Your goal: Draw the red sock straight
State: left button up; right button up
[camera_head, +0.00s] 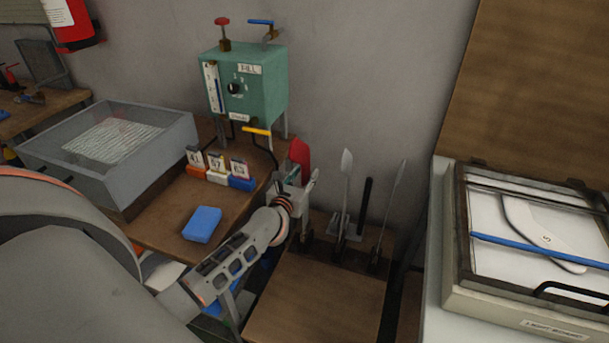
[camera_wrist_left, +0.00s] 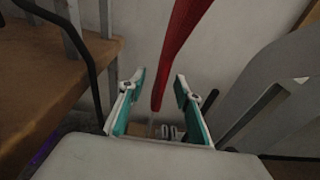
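The red sock (camera_head: 300,153) stands upright as a narrow red shape at the left end of a row of upright forms. Its lower part is hidden behind my left gripper (camera_head: 293,190) in the head view. In the left wrist view the red sock (camera_wrist_left: 181,40) is a long band that narrows to a lower end. That end appears in the gap between the two fingers of my left gripper (camera_wrist_left: 160,82). The fingers are apart, and neither is seen pressing the sock. What supports the sock inside cannot be told. My right gripper is in neither view.
A pale form (camera_head: 346,170), a black post (camera_head: 365,205) and a thin grey form (camera_head: 393,205) stand right of the sock. A green box (camera_head: 262,85), a blue block (camera_head: 202,224) and a grey bin (camera_head: 165,155) are left. An open press (camera_head: 465,285) is right.

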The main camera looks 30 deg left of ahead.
pick_arm(q)
jog(key=shift+p+v, duration=0.4)
jog(key=shift+v, duration=1.3)
jog(key=v, duration=0.3)
jog(key=f+v, duration=0.1)
jog(key=v, duration=0.1)
jog(key=shift+s+d+p, duration=0.1)
jog(key=shift+s+p, duration=0.2)
jog(key=shift+p, duration=0.05)
jog(key=s+d+f+m+h, duration=0.3)
jog(key=s+d+m, duration=0.4)
jog(key=m, duration=0.6)
jog(key=s+d+f+m+h, duration=0.3)
jog(key=s+d+m+h, duration=0.15)
jog(key=d+m, duration=0.6)
jog(key=s+d+f+m+g, duration=0.1)
jog(key=s+f+m+g, duration=0.1)
jog(key=s+f+m, duration=0.3)
jog(key=s+d+f+m+g+y, duration=0.1)
jog(key=s+d+f+m+g, duration=0.1)
jog(key=s+f+m, duration=0.3)
jog(key=s+m+g, duration=0.1)
jog(key=s+m, duration=0.3)
jog(key=m, duration=0.5)
jog(key=shift+s+g, duration=0.3)
